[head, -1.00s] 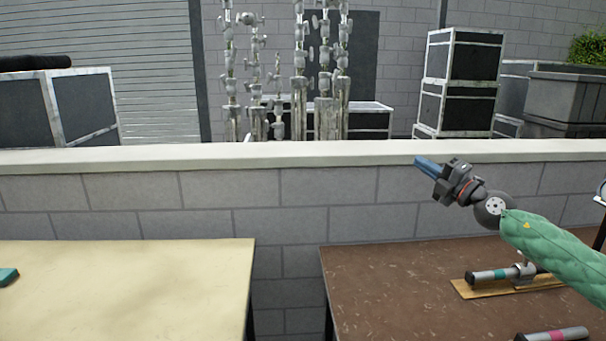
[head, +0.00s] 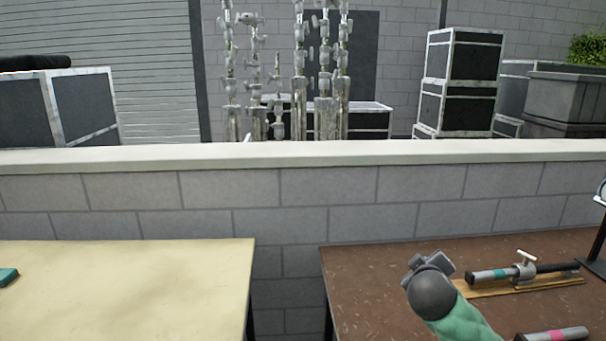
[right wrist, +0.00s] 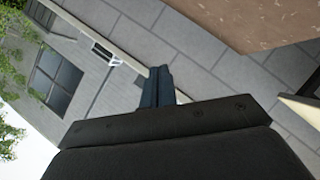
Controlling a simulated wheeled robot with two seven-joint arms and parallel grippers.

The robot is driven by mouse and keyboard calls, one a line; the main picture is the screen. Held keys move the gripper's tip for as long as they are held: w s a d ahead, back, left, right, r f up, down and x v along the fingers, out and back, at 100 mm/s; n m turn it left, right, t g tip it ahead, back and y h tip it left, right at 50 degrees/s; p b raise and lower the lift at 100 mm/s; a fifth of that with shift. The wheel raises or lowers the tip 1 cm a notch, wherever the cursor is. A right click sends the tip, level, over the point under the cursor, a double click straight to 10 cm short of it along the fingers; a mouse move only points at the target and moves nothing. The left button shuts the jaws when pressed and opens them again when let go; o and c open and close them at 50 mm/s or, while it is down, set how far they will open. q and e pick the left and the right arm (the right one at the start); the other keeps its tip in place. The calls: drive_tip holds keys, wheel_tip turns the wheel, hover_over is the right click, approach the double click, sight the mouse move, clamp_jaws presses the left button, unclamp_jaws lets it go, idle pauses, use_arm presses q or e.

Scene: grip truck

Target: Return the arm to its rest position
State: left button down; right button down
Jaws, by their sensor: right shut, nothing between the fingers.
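My right arm, in a green sleeve, comes in from the bottom right of the head view. Its right gripper (head: 428,261) hangs over the left part of the brown table (head: 375,290) and is mostly hidden behind the round dark wrist joint. In the right wrist view the blue fingers of the right gripper (right wrist: 158,86) are together with nothing between them. The gripper points toward a paved floor or block wall; I cannot tell which. My left gripper is out of view.
A cream table (head: 130,290) is at left. A block wall (head: 300,190) runs behind both tables.

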drive_tip(key=s+a+f+g+y, duration=0.2)
drive_tip(key=s+a+f, duration=0.1)
drive_tip(key=s+f, duration=0.3)
drive_tip(key=s+a+f+m+g+y, duration=0.1)
drive_tip(key=s+a+f+g, duration=0.15)
drive_tip(key=s+f, duration=0.3)
drive_tip(key=s+a+f+g+y, duration=0.1)
drive_tip(key=s+a+f+y, duration=0.1)
drive_tip(key=s+a+f, duration=0.4)
drive_tip(key=s+a+f+m+g, duration=0.1)
drive_tip(key=s+f+g, duration=0.2)
drive_tip(key=s+f, duration=0.6)
drive_tip(key=s+a+f+m+g+y, duration=0.1)
drive_tip(key=s+a+f+g, duration=0.1)
drive_tip(key=s+f, duration=0.6)
drive_tip(key=s+g, duration=0.1)
drive_tip(key=s, duration=0.6)
drive_tip(key=shift+f+m, duration=0.4)
